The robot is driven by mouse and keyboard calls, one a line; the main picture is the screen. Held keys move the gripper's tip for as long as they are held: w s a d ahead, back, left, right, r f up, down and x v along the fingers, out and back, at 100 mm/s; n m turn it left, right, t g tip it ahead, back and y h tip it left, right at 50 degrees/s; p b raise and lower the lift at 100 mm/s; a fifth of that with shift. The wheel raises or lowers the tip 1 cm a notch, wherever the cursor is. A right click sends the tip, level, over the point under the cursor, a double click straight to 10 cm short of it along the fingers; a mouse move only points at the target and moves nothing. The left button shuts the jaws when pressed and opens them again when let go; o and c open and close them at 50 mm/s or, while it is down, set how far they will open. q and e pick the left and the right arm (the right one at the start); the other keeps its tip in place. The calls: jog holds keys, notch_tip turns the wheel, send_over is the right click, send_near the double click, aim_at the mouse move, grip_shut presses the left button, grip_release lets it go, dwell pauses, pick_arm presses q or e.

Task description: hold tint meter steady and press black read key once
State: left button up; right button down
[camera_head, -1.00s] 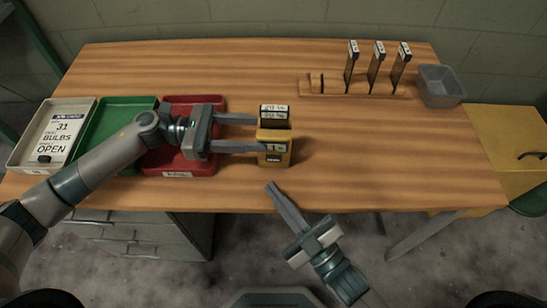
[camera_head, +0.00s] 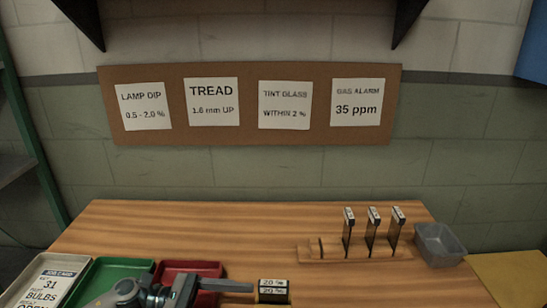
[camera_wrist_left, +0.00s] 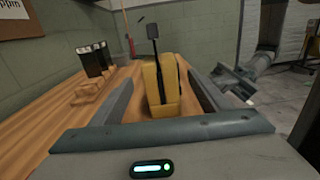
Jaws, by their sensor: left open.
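The yellow tint meter (camera_wrist_left: 162,88) stands on the bench between the two spread fingers of my left gripper (camera_wrist_left: 160,100) in the left wrist view. A gap shows on each side of it. A dark-topped plate (camera_wrist_left: 153,33) stands up out of the meter's slot. In the head view only this plate's top (camera_head: 272,286), marked 20 %, shows at the bottom edge, with one finger of my left gripper (camera_head: 228,286) beside it. I cannot make out the black read key. My right gripper (camera_wrist_left: 232,82) is beyond the meter on the right in the wrist view, its fingers unclear.
A wooden rack (camera_head: 350,249) holds several upright plates, with a grey bin (camera_head: 438,244) beside it. Red (camera_head: 190,268), green (camera_head: 113,271) and white (camera_head: 48,270) trays line the left. A wall board (camera_head: 250,142) carries cards, one reading TINT GLASS WITHIN 2 %.

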pick_arm(q)
jog(key=a, duration=0.9)
jog(key=shift+w, duration=0.2)
jog(key=shift+r, duration=0.15)
pick_arm(e)
jog(key=shift+r, duration=0.1)
